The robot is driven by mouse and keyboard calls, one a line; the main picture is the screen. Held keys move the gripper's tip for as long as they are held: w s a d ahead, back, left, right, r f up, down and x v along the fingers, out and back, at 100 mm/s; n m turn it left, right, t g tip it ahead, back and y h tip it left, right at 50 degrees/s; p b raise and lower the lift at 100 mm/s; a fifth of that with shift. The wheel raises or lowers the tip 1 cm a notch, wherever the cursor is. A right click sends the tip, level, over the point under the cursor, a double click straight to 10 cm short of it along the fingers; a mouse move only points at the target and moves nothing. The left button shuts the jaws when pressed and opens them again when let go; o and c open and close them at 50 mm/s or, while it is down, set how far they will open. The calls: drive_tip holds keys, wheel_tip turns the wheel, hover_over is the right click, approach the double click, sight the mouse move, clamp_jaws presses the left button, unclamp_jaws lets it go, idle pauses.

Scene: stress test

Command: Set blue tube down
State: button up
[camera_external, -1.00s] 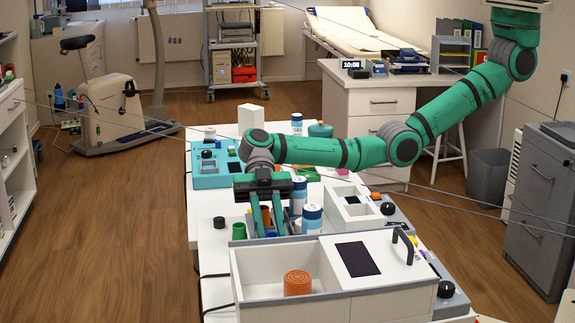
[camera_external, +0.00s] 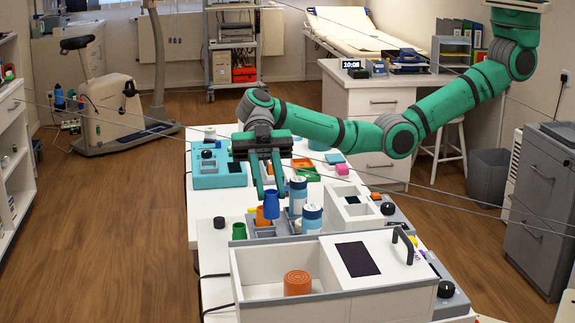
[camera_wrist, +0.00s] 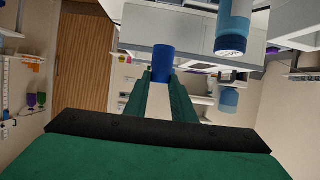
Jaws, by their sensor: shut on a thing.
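My gripper (camera_external: 271,195) is shut on the blue tube (camera_external: 271,206), which hangs at the fingertips above the white table. The tube also shows between the fingertips in the wrist view (camera_wrist: 162,62). It looks held off the surface, close above a grey compartment tray (camera_external: 263,231), but its exact height is hard to tell. An orange tube (camera_external: 262,217) stands just left of and below it. A green tube (camera_external: 239,231) stands further left.
Two blue-and-white bottles (camera_external: 298,190) (camera_external: 312,213) stand close to the right of the held tube. A white bin (camera_external: 262,262) with an orange round block (camera_external: 297,283) is in front. A teal box (camera_external: 217,172) stands behind. A black knob (camera_external: 219,222) sits at the table's left.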

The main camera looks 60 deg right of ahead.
wheel_tip(320, 180, up, 6)
drive_tip(key=f, duration=0.1)
drive_tip(key=w+d+m+t+y, duration=0.25)
drive_tip(key=w+d, duration=0.35)
drive_tip(key=d, duration=0.6)
drive_tip(key=w+d+m+t+y, duration=0.1)
drive_tip(key=w+d+m+t, duration=0.35)
drive_tip(key=d, duration=0.75)
drive_tip(key=s+d+m+t, duration=0.2)
drive_tip(key=s+d+t, duration=0.1)
drive_tip(key=d, duration=1.6)
wheel_tip(320, 180, down, 10)
drive_tip(key=w+a+f, duration=0.5)
drive_tip(key=w+f, duration=0.1)
drive_tip(key=w, duration=0.1)
drive_tip(key=w+a+f, duration=0.3)
drive_tip(key=w, duration=0.1)
drive_tip(key=shift+a+f, duration=0.35)
drive_tip(key=shift+w+a+f, duration=0.1)
drive_tip(key=shift+w+f, duration=0.1)
drive_tip(key=shift+f, duration=1.5)
drive_tip(key=shift+f, duration=0.15)
